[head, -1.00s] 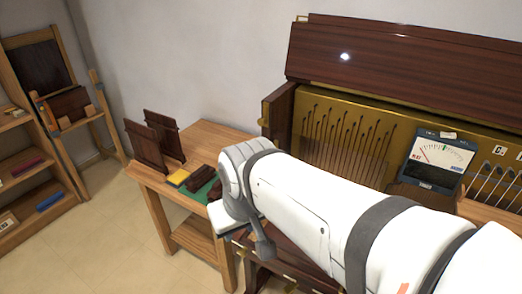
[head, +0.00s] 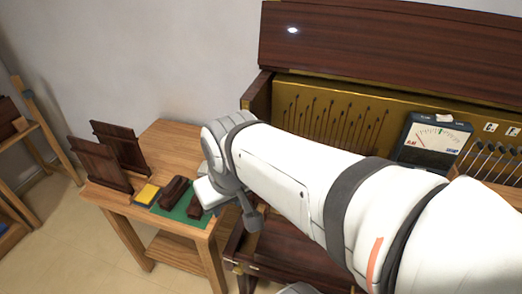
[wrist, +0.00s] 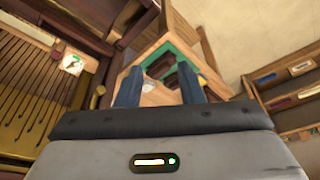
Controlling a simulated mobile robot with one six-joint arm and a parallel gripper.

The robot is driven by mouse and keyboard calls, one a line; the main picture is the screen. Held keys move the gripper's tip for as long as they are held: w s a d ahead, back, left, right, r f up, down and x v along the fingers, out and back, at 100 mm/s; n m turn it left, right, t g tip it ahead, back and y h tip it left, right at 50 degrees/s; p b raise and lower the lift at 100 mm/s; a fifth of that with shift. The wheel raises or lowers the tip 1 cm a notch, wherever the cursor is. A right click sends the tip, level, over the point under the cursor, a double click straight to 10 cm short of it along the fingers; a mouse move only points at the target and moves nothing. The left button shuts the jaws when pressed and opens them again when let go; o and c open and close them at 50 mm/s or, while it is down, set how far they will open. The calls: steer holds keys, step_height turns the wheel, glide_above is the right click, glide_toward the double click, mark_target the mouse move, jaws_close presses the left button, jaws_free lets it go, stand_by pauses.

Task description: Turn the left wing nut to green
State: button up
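No wing nut can be made out for certain in either view. In the wrist view a small white plate (wrist: 73,63) with a green and orange-red mark sits beside the piano's strings at upper left; I cannot tell whether a wing nut is on it. My gripper (wrist: 160,88) is open, its two dark blue fingers apart with nothing between them. It points toward the side table and is apart from the plate. In the head view my arm hides the gripper's fingers and part of the piano (head: 360,50).
A wooden side table (head: 165,137) holds dark upright panels (head: 120,147), a yellow block (head: 147,194) and dark blocks on a green mat (head: 181,213). A needle meter (head: 433,140) stands on the piano at right. Shelves (wrist: 290,85) stand beyond open floor.

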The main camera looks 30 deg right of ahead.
steer(key=w+d+f+n+t+h+b, duration=0.15)
steer(key=w+d+f+n+h, duration=0.35)
steer(key=d, duration=0.5)
steer(key=w+d+f+n+g+h+b, duration=0.1)
steer(key=w+d+f+n+h+b, duration=0.2)
steer(key=w+d, duration=0.65)
steer(key=w+d+f+n+y+b, duration=0.1)
steer(key=w+d+f+n+b, duration=0.1)
steer(key=d+f+n, duration=0.3)
steer(key=w+d+f+n+t+y+b, duration=0.1)
steer(key=w+d+f+n, duration=0.3)
steer(key=f, duration=0.7)
steer(key=shift+d+f+n+b, duration=0.35)
steer(key=shift+d+n+b, duration=0.15)
steer(key=shift+d+n, duration=0.75)
steer(key=shift+b+x, duration=2.2)
steer(key=shift+x, duration=1.3)
steer(key=shift+s+a+r, duration=0.2)
steer(key=shift+a+r, duration=0.15)
steer(key=shift+r, duration=0.15)
